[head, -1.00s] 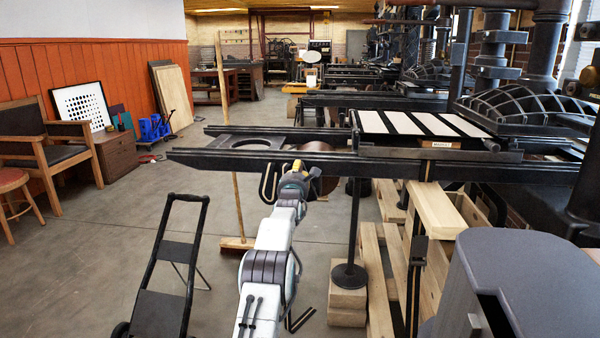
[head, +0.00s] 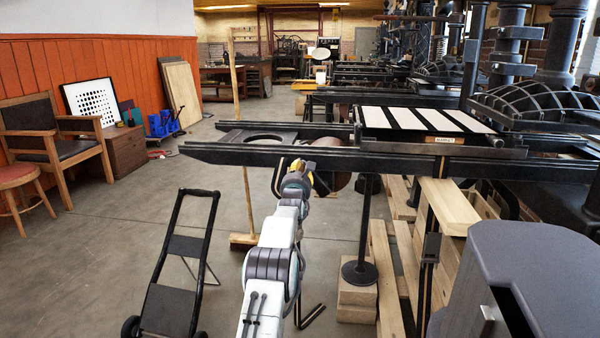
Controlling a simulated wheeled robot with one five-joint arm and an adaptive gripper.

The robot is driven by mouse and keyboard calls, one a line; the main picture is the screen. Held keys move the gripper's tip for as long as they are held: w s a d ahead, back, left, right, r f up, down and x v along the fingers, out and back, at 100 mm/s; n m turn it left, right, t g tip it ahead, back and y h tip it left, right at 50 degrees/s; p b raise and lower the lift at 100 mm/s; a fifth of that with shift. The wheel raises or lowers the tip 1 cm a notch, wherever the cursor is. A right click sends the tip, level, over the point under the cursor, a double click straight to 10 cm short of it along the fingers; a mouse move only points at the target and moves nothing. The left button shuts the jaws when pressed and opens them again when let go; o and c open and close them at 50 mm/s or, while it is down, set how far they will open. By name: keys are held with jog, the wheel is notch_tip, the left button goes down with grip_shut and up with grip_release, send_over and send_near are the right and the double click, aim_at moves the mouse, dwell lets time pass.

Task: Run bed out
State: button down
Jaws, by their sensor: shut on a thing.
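The press bed (head: 510,150), a dark flat plate with black and white stripes on top and a small label on its front edge, sits on two long dark rails (head: 240,152). The rails stretch left past it, with a ring-shaped opening between them. My gripper (head: 303,172) is just below the front rail, beside the drum, at the end of my white and grey arm. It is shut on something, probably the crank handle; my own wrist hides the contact.
A black hand truck (head: 185,255) stands at front left. A black post (head: 362,230) supports the rails, beside wooden pallets (head: 400,270). A grey rounded-top cabinet (head: 540,270) is at right. A broom (head: 243,150) stands behind my arm.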

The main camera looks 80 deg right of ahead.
jog(key=shift+w+r, duration=0.1)
jog(key=shift+r, duration=0.05)
jog(key=c, duration=1.3)
grip_release()
jog(key=shift+a, duration=0.1)
jog(key=o, duration=0.4)
jog(key=shift+a, duration=0.1)
jog(key=shift+s+a+f, duration=0.15)
jog(key=shift+s+a, duration=0.1)
jog(key=shift+a, duration=1.7)
jog(key=shift+s+a+f, duration=0.15)
jog(key=shift+s+a, duration=0.1)
jog(key=shift+a, duration=1.65)
jog(key=shift+s+a+f, duration=0.15)
jog(key=shift+s+a, duration=0.1)
jog(key=shift+a, duration=1.7)
